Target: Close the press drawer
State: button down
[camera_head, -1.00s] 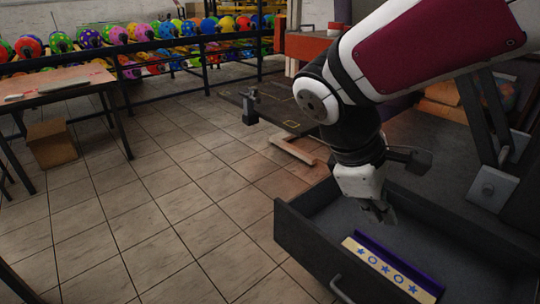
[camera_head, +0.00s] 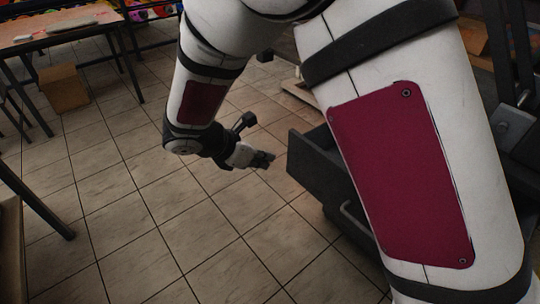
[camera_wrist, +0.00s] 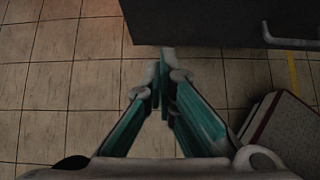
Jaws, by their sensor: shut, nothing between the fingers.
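The press drawer is dark grey and stands pulled out in the head view, its end wall and front (camera_head: 318,165) showing left of my upper arm. My arm hides most of the drawer's inside and the press behind. Its bar handle (camera_head: 352,217) shows partly beside my arm. In the wrist view the drawer's dark front (camera_wrist: 200,22) fills the top, with the handle (camera_wrist: 290,42) at right. My gripper (camera_head: 268,160) is shut and empty, just left of the drawer's corner. In the wrist view its fingertips (camera_wrist: 167,58) lie by the drawer's lower edge; I cannot tell whether they touch.
Tiled floor (camera_head: 110,200) is free to the left of and in front of the drawer. A work table (camera_head: 60,32) and a cardboard box (camera_head: 62,88) stand at the back left. A table edge (camera_head: 10,245) is at the lower left. Yellow floor tape (camera_wrist: 292,75) shows in the wrist view.

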aim_at(301, 161)
jog(key=shift+w+d+f+b, duration=0.5)
jog(key=shift+w+d+f, duration=0.45)
jog(key=shift+d, duration=0.4)
jog(key=shift+w+d+f+b, duration=0.55)
jog(key=shift+w+d+f, duration=0.45)
jog(key=shift+d, duration=0.35)
jog(key=shift+w+d+f+b, duration=0.5)
jog(key=shift+w+d+f, duration=0.45)
jog(key=shift+d, duration=0.4)
jog(key=shift+d, duration=0.1)
jog(key=w+d+p, duration=0.1)
jog(key=w+d, duration=0.7)
jog(key=d, duration=0.3)
jog(key=w+d+p, duration=0.2)
jog(key=w+d, duration=0.6)
jog(key=d, duration=0.4)
jog(key=shift+w, duration=0.4)
jog(key=shift+d+r, duration=0.1)
jog(key=shift+d, duration=0.05)
